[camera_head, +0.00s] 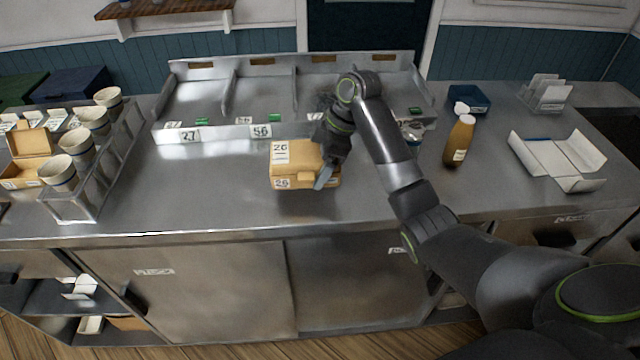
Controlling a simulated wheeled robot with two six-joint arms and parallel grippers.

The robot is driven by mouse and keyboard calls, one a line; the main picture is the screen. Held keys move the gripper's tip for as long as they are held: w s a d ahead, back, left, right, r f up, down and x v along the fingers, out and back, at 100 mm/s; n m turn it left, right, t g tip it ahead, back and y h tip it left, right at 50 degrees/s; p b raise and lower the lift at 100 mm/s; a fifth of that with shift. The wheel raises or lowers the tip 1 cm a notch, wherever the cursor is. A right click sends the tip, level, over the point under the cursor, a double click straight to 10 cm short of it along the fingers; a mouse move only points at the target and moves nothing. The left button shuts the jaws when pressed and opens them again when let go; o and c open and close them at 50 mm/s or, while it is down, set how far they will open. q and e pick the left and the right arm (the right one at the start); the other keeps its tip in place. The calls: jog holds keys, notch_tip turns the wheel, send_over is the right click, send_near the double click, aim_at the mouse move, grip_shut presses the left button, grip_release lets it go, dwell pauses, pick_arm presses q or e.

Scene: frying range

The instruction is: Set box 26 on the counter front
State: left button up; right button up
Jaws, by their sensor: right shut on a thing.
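Box 26 is a closed tan food box (290,165) with white labels reading 26 on its lid and front. It is in the middle of the head view, over the steel counter (210,190), in front of the divided metal tray. I cannot tell whether it rests on the counter or is held just above it. My right gripper (325,176) reaches in from the right and is shut on the right side of the box. The gripper hides that part of the box. My left gripper is not in view.
A divided tray (175,137) with number labels stands behind the box. A rack of cups (94,205) is at left. A brown bottle (459,142), an open white carton (560,158) and a blue bin (468,97) are at right. The counter is bare in front and left of the box.

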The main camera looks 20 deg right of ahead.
jog(key=shift+f+p, duration=0.3)
jog(key=shift+f, duration=0.4)
notch_tip(320, 180, down, 2)
jog(key=shift+s+f, duration=0.1)
jog(key=shift+f, duration=0.1)
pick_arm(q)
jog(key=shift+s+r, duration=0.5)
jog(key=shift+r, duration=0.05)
pick_arm(e)
jog(key=shift+f, duration=0.35)
jog(key=o, duration=1.1)
jog(key=shift+f, duration=0.1)
jog(key=shift+c, duration=0.2)
